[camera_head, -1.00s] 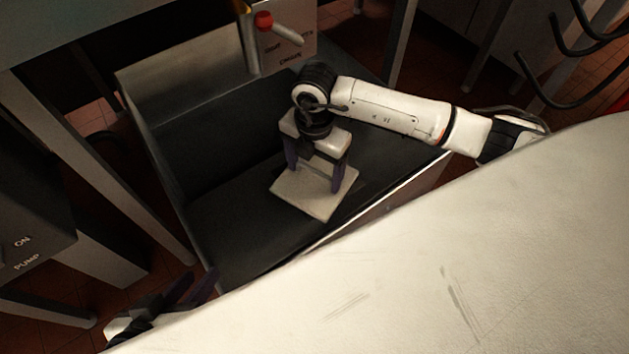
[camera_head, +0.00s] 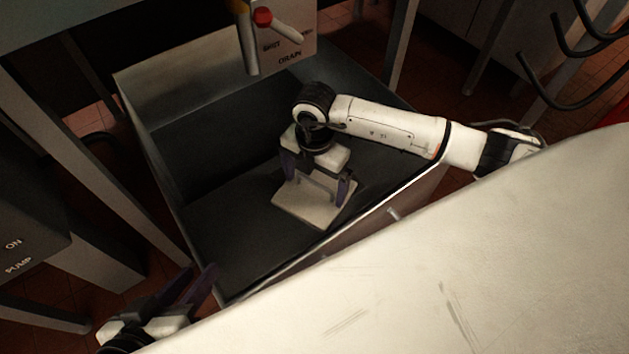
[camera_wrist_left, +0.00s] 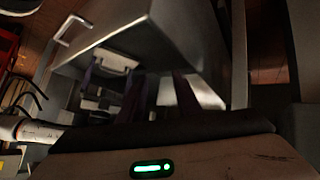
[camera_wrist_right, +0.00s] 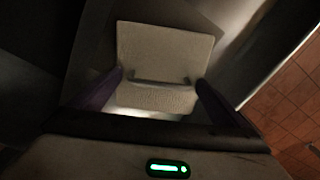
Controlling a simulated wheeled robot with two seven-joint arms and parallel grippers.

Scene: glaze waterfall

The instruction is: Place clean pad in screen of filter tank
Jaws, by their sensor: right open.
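The pad (camera_head: 312,210), a pale square plate with a bar handle (camera_wrist_right: 160,81), lies flat on the dark floor surface inside the grey open tank (camera_head: 165,160). I cannot tell whether that dark surface is the screen. My right gripper (camera_head: 317,188) is above the pad, pointing down. Its purple fingers are wide apart, one beyond each end of the handle, and it holds nothing. The pad also shows in the right wrist view (camera_wrist_right: 165,45). My left gripper (camera_head: 202,268) is at the lower left, outside the tank's near corner, with its fingers apart and empty.
A drain panel (camera_head: 285,45) with a red-knobbed valve (camera_head: 262,17) hangs over the tank's back edge. A pump control box (camera_head: 25,225) stands at the left. Dark hooks (camera_head: 560,90) stick out at the upper right. The tank floor left of the pad is clear.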

